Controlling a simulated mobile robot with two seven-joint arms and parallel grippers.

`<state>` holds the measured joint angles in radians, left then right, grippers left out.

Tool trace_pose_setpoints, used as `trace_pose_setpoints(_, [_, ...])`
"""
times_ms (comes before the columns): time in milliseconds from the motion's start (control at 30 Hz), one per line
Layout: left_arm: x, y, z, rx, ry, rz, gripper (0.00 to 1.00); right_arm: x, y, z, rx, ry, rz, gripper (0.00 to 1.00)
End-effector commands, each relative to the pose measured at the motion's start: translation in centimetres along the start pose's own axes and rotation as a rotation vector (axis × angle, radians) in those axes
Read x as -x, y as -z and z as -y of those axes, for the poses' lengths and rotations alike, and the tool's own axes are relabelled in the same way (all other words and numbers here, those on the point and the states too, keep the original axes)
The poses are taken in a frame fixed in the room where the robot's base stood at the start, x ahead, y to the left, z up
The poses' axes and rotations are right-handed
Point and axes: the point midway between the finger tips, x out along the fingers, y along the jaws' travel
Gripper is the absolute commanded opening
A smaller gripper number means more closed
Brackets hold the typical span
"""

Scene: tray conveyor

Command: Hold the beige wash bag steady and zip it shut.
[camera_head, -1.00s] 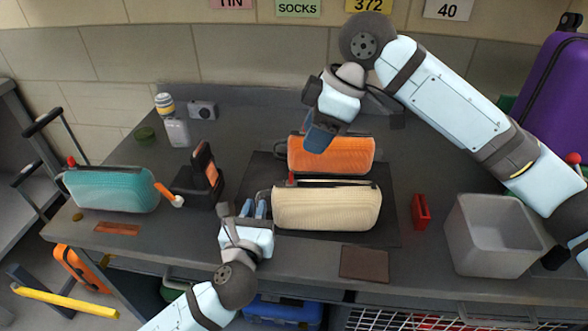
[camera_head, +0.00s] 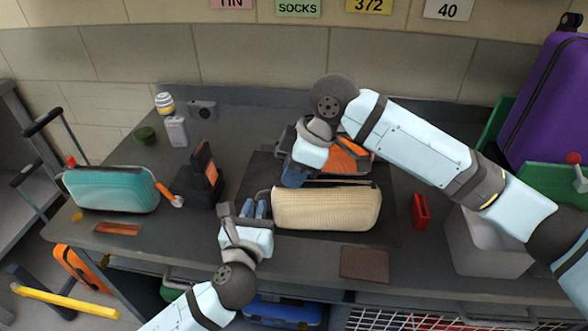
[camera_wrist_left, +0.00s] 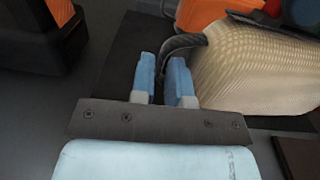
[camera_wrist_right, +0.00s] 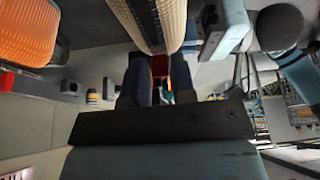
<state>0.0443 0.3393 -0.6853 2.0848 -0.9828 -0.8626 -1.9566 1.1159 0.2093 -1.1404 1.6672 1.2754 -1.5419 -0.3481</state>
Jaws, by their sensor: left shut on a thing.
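The beige wash bag (camera_head: 327,210) lies on a dark mat, its long side toward me. A dark strap loop (camera_wrist_left: 182,42) sticks out from its left end. My left gripper (camera_head: 254,208) is at that end, shut on the loop. My right gripper (camera_head: 292,180) is above the bag's top left end, pointing down. In the right wrist view its two fingers stand apart, with the red zip pull (camera_wrist_right: 159,68) between them. The bag's dark zip strip (camera_wrist_right: 148,22) runs away from the fingers. Contact with the pull is unclear. The pull is hidden in the head view.
An orange bag (camera_head: 350,160) lies just behind, partly hidden by my right arm. A teal bag (camera_head: 112,190) and a black stand (camera_head: 200,180) are at left. A red item (camera_head: 420,210), a grey bin (camera_head: 490,250) and a brown patch (camera_head: 364,265) are at right and front.

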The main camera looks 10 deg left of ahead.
Motion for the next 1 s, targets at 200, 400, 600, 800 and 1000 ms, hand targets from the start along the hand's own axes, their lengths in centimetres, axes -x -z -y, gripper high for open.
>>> trace_pose_setpoints(200, [0.0, -0.1, 0.0, 0.002, 0.0, 0.002, 0.0, 0.0, 0.0, 0.0, 0.0, 0.0, 0.0, 0.0])
trace_pose_setpoints(400, [0.0, -0.1, 0.0, 0.002, 0.0, 0.002, 0.0, 0.3, -0.7, -0.1, -0.002, -0.001, 0.0, 0.0])
trace_pose_setpoints(600, [0.0, -0.1, 0.0, 0.002, 0.0, 0.001, 0.0, 1.7, -4.0, -0.1, -0.005, -0.003, 0.0, 0.0])
trace_pose_setpoints(800, [0.0, -0.1, 0.0, 0.002, 0.0, 0.002, 0.0, 3.6, -8.6, -0.1, -0.006, -0.003, 0.002, 0.0])
trace_pose_setpoints(1000, [0.0, -0.1, 0.0, 0.003, 0.0, 0.002, 0.0, 5.2, -12.1, -0.1, -0.003, -0.002, 0.001, 0.0])
